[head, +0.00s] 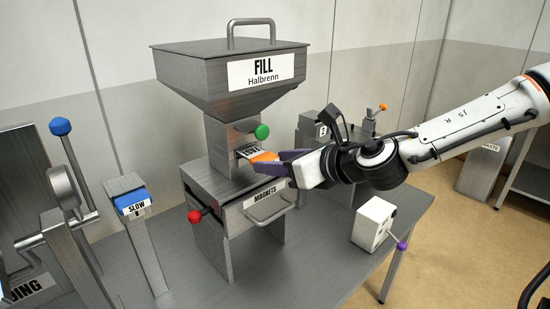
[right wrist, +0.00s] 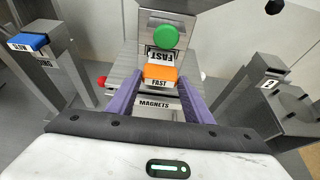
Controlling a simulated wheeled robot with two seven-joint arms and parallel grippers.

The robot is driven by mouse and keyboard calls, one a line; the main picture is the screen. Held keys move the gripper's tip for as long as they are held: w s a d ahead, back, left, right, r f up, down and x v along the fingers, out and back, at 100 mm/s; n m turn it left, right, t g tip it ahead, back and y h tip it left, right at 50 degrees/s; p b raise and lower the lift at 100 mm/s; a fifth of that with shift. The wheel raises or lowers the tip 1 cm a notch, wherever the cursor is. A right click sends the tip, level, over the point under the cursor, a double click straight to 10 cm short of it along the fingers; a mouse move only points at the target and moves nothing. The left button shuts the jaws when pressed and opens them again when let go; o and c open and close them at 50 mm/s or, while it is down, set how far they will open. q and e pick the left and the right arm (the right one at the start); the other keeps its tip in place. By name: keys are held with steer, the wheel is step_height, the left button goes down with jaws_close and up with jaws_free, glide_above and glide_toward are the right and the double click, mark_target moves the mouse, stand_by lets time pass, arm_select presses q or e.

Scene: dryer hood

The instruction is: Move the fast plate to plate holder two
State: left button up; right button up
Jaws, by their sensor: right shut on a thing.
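The fast plate has an orange end (head: 264,156) and a white FAST label, and sits at the slot below the green knob of the FILL machine (head: 222,135). In the right wrist view its orange end (right wrist: 160,74) lies between the purple fingers, and the lettering behind it is upside down. My right gripper (head: 277,161) is shut on the orange end; it also shows in the right wrist view (right wrist: 158,95). A grey post marked 2 (right wrist: 250,100), apparently plate holder two, stands at the right there, with no plate seen on it. My left gripper is out of view.
A blue SLOW plate (head: 133,203) is on a post at left. A white box with a purple-tipped lever (head: 374,223) stands at right. The front table is clear.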

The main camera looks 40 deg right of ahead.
steer(key=shift+s, duration=1.35)
steer(key=shift+s+d, duration=0.2)
steer(key=shift+s, duration=1.45)
